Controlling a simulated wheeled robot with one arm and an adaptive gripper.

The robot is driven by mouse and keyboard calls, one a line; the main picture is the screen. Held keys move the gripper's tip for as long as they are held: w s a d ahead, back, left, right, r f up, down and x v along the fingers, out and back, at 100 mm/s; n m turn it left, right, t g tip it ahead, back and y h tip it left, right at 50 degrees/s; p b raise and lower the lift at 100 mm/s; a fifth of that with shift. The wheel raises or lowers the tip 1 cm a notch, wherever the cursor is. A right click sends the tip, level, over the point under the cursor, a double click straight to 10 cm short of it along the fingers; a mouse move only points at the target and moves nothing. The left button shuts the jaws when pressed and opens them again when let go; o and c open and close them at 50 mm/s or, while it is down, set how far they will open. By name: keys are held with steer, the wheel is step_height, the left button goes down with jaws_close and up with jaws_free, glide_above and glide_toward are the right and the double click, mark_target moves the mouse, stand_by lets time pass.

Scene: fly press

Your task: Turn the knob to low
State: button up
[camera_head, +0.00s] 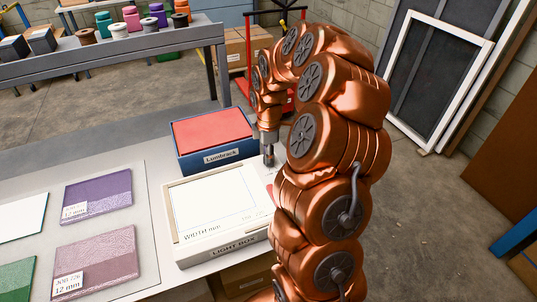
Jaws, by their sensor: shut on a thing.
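My gripper (269,160) points down at the right part of the white light box (222,248). It looks small and dark at the end of my copper-coloured arm. It is shut on the knob, which sits at the right side of the light box top. The knob is hidden behind the fingers and my arm, so its setting cannot be read. The box has a pale lit panel (212,203) with small print along its lower edge.
A blue Lumbrack box (215,159) with a red top stands just behind the light box. Purple (97,193) and mauve (95,258) sample swatches lie on the bench to the left. A shelf (120,55) with coloured spools is farther back. Floor is open at right.

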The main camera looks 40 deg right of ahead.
steer(key=shift+c, duration=1.1)
steer(key=shift+f+b, duration=0.1)
steer(key=shift+b, duration=0.3)
steer(key=shift+f+m+b, duration=0.1)
steer(key=shift+m+b, duration=0.6)
steer(key=shift+b, duration=0.05)
steer(key=m+b, duration=0.3)
steer(key=b, duration=0.1)
steer(key=shift+f, duration=0.1)
steer(key=m+b, duration=0.3)
steer(key=shift+m, duration=0.4)
steer(key=shift+r+m+b, duration=0.15)
steer(key=shift+m+b, duration=0.65)
steer(key=shift+m, duration=0.1)
steer(key=shift+r+m+b, duration=0.15)
steer(key=shift+m+b, duration=0.6)
steer(key=shift+m, duration=0.15)
steer(key=o, duration=1.2)
steer(key=shift+c, duration=0.2)
